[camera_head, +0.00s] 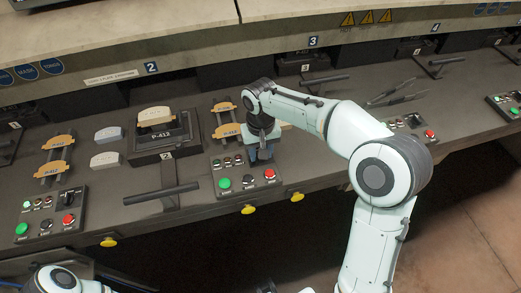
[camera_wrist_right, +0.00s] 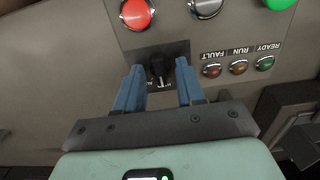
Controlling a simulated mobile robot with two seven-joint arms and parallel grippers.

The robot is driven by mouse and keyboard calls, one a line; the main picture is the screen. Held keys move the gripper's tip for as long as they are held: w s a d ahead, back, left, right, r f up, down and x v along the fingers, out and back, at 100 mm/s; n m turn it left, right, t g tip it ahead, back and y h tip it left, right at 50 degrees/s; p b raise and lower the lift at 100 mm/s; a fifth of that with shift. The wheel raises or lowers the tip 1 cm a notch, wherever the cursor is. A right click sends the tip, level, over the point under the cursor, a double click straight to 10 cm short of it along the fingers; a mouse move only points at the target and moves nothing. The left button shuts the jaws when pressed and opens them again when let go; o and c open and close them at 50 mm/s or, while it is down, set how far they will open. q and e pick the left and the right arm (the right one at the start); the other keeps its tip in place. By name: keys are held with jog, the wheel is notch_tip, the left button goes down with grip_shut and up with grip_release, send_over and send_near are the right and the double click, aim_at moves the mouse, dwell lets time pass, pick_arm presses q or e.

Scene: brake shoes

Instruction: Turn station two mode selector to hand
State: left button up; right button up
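The station two control panel (camera_head: 235,188) is in the head view, with the selector hidden behind my right gripper (camera_head: 263,153). In the right wrist view the mode selector is a small black knob (camera_wrist_right: 157,68) on a dark plate with small lettering, too blurred to read surely. My right gripper (camera_wrist_right: 159,75) is open, with one blue finger on each side of the knob. A gap shows between the knob and each finger, so it is not gripped. Part of my left arm shows at the bottom left of the head view; its gripper is out of view.
A black lever bar (camera_head: 160,194) stands left of the panel.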

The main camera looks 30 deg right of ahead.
pick_arm(q)
jog(key=r+p, duration=0.1)
jog(key=w+r+p, duration=0.1)
jog(key=r, duration=0.1)
jog(key=shift+w, duration=0.2)
pick_arm(e)
notch_tip(320, 180, up, 14)
jog(key=shift+f, duration=0.25)
pick_arm(q)
jog(key=shift+s+f, duration=0.1)
jog(key=shift+s, duration=0.05)
pick_arm(e)
jog(key=shift+f, duration=0.1)
